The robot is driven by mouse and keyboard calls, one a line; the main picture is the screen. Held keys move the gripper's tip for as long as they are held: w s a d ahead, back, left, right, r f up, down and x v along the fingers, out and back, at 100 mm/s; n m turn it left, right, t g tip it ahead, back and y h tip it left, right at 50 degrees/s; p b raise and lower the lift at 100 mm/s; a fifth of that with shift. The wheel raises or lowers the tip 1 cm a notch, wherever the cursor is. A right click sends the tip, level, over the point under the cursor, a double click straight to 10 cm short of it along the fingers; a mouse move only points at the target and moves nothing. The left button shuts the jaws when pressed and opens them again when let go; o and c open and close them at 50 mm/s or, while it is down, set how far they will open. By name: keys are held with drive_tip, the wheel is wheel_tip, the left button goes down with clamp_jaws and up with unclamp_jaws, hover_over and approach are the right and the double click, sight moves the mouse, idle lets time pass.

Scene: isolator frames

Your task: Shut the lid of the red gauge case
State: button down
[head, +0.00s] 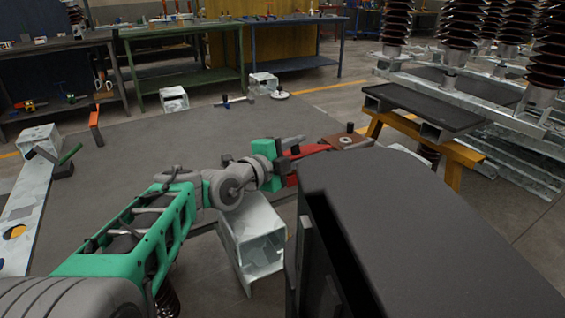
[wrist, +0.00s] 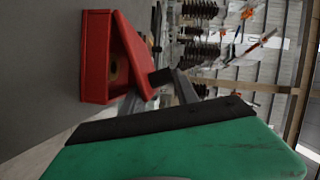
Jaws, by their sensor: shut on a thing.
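The red gauge case (wrist: 95,58) lies on the grey mat at the left of the wrist view. Its red lid (wrist: 134,52) stands partly open, tilted away from the body, with a brownish round thing visible in the gap. My gripper (wrist: 150,88) is shut on the free edge of the lid, with one finger on each side of it. In the head view, red parts of the case (head: 308,151) show just beyond my gripper (head: 291,149). Much of the case is hidden there by my arm and a dark block.
A large dark block (head: 430,235) fills the front right. A pale metal box section (head: 257,238) stands below my wrist. A brownish plate with a black knob (head: 350,129) is just right of the case. The grey mat (head: 150,140) is mostly clear on the left.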

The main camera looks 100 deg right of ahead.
drive_tip(key=shift+w+d+r+h, duration=0.15)
drive_tip(key=shift+r+h, duration=0.15)
drive_tip(key=shift+r, duration=0.25)
drive_tip(key=c, duration=1.3)
unclamp_jaws()
drive_tip(key=shift+o, duration=0.8)
drive_tip(key=shift+f, duration=0.25)
wheel_tip(320, 180, up, 4)
drive_tip(key=shift+f+p, duration=0.15)
drive_tip(key=shift+p, duration=0.4)
drive_tip(key=w+a+r, duration=0.2)
drive_tip(key=a+r, duration=0.1)
drive_tip(key=a, duration=0.1)
drive_tip(key=w+a+r+p, duration=0.1)
drive_tip(key=a+r, duration=0.2)
drive_tip(key=a, duration=0.1)
drive_tip(key=w+a+r+p, duration=0.1)
drive_tip(key=w+a+r, duration=0.1)
drive_tip(key=a, duration=0.3)
drive_tip(key=shift+w+r, duration=0.3)
drive_tip(key=shift+r, duration=0.35)
